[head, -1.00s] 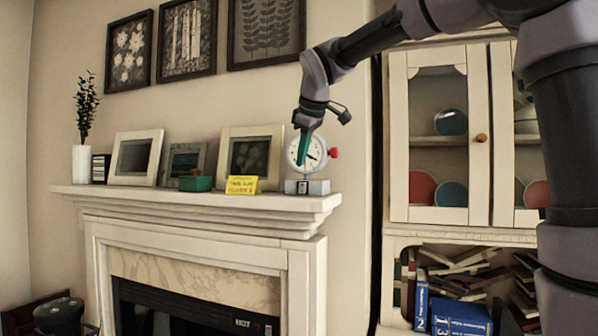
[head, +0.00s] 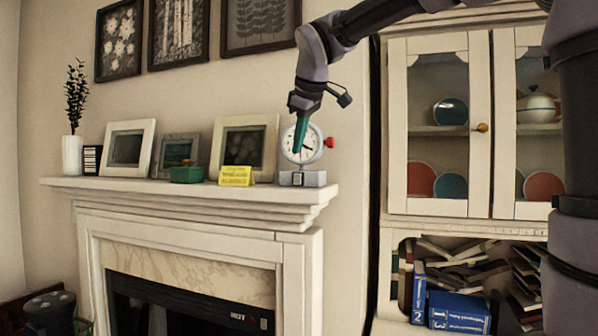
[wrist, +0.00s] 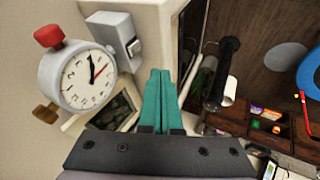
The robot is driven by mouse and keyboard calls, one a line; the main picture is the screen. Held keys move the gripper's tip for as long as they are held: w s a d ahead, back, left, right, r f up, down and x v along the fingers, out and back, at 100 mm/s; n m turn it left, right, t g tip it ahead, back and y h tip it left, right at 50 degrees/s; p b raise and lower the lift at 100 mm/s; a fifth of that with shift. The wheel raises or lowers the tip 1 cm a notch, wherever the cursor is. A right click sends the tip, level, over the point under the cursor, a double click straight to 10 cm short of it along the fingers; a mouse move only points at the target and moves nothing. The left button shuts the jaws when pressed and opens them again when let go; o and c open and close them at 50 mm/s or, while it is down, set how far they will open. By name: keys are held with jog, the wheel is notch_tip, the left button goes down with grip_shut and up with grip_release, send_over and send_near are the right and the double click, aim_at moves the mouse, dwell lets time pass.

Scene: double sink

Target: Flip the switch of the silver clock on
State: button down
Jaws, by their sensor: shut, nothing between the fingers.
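The silver clock (head: 313,148), with a round white dial, grey case and red knob, stands upright on a grey base (head: 316,179) at the right end of the mantel. In the wrist view the clock (wrist: 84,80) appears tilted at the left. Its base (wrist: 112,33) carries a small black switch (wrist: 133,48) on a pale plate. My gripper (head: 298,160) has teal fingers, shut and empty, in front of the dial's left part in the head view. In the wrist view the fingertips (wrist: 159,72) lie lower right of the switch; contact is not visible.
A yellow sign (head: 236,176), a green box (head: 187,174) and picture frames (head: 142,170) stand left of the clock on the mantel (head: 200,196). A glass-door cabinet (head: 480,130) is at right, with books (head: 458,313) below.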

send_near(295, 188)
jog(key=a+f, duration=0.1)
jog(key=f, duration=0.2)
jog(key=a+f, duration=0.1)
jog(key=shift+a+f, duration=0.15)
jog(key=shift+a, duration=0.2)
jog(key=w, duration=0.1)
jog(key=w+d, duration=0.1)
jog(key=w, duration=0.1)
jog(key=shift+w+d+f, duration=0.1)
jog(key=shift+f, duration=0.1)
jog(key=shift+w+d, duration=0.1)
jog(key=shift+w, duration=0.2)
jog(key=shift+w+f, duration=0.1)
jog(key=shift+d, duration=0.1)
